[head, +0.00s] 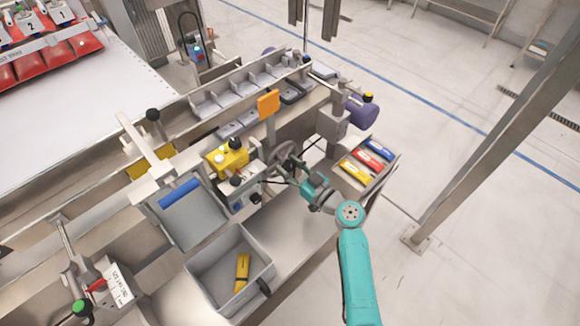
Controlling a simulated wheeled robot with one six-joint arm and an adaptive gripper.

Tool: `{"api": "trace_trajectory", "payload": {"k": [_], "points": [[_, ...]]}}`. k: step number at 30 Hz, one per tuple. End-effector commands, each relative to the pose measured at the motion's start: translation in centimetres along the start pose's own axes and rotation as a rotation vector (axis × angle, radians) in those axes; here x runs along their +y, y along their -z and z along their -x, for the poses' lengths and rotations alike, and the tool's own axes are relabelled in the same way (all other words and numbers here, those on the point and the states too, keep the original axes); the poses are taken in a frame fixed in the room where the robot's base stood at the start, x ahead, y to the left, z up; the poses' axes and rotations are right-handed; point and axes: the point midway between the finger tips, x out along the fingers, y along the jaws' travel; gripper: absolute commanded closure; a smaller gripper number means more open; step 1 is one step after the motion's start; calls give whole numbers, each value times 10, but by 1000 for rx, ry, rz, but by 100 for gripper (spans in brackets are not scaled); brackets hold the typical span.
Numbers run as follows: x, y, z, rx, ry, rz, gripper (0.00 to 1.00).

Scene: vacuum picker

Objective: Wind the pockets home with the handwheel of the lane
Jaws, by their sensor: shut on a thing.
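The handwheel (279,153) is a dark spoked wheel on the front side of the lane, right of the yellow control box. My gripper (290,171) is at the wheel's lower right side, shut on the handwheel; its fingertips are small and dark here, and the exact grip point is hard to make out. The pockets (237,93) are grey metal compartments in a row along the lane, running toward the back. They look empty from here. An orange flag-like plate (268,104) stands upright above the wheel and hides part of the lane.
A yellow box with a dark knob (228,155) sits left of the wheel. A grey bin (231,271) holds a yellow object (242,271). A tray (372,183) with blue, red and yellow packs lies to the right.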

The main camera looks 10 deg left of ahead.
Motion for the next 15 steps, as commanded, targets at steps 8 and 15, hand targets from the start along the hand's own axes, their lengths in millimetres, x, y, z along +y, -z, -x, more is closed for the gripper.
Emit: {"api": "trace_trajectory", "payload": {"k": [8, 15], "points": [[-1, -3, 1, -4, 1, 35, 90], [0, -3, 1, -4, 0, 37, 90]]}}
